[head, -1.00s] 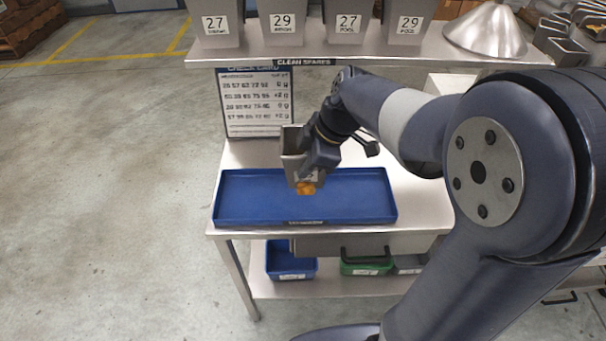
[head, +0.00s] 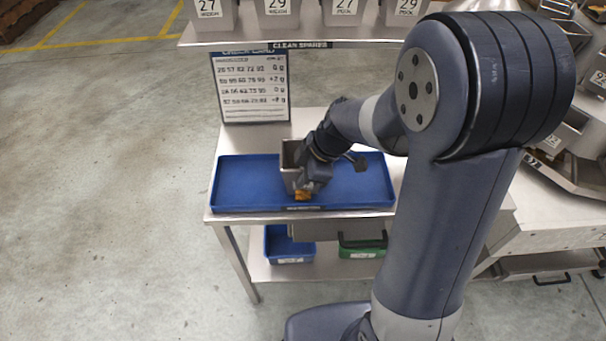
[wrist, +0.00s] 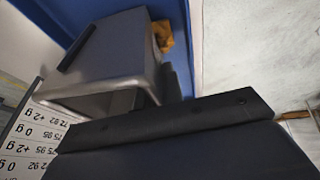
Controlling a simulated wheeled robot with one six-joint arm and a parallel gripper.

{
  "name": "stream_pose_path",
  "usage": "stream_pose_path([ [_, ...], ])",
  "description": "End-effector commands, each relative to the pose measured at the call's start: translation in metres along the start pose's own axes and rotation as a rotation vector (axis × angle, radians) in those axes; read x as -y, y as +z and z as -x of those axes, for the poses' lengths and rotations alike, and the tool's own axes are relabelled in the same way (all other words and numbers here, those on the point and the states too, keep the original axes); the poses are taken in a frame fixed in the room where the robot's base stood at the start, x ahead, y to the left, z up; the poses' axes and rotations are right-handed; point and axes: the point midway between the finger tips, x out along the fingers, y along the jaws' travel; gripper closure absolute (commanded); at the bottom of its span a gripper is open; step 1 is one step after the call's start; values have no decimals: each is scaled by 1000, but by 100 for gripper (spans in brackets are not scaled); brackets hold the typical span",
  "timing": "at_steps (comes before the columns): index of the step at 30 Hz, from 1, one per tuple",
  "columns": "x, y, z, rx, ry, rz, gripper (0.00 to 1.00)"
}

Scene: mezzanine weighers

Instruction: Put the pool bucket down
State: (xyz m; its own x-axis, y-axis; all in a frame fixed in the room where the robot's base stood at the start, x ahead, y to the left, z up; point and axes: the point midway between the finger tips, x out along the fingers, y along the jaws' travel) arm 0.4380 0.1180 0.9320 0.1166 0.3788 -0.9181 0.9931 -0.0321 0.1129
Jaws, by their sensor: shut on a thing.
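The pool bucket is a grey metal bucket (head: 291,157), held over the middle of the blue tray (head: 235,182) on the steel bench. It looks roughly upright, with its rim up, and is very low over the tray floor; I cannot tell whether it touches. My gripper (head: 308,182) is shut on the bucket at its right side and hides part of it. A small orange piece (head: 303,196) shows at the bucket's lower front. In the wrist view the bucket (wrist: 115,55) fills the upper left, with the orange piece (wrist: 162,35) beside it.
A shelf labelled "CLEAN SPARES" (head: 300,44) holds several numbered buckets above the bench. A check card (head: 250,88) stands behind the tray. Blue (head: 288,246) and green (head: 362,246) bins sit below.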

Motion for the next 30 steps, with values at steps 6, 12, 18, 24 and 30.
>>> stream_pose_path([
  [6, 0, 1, -2, 0, 2, 1, 100],
  [12, 0, 0, -1, 0, 0, 0, 76],
  [18, 0, 0, -1, 0, 0, 0, 70],
  [24, 0, -1, 2, 0, 0, 0, 70],
  [30, -1, 0, 30, 0, 6, 0, 70],
])
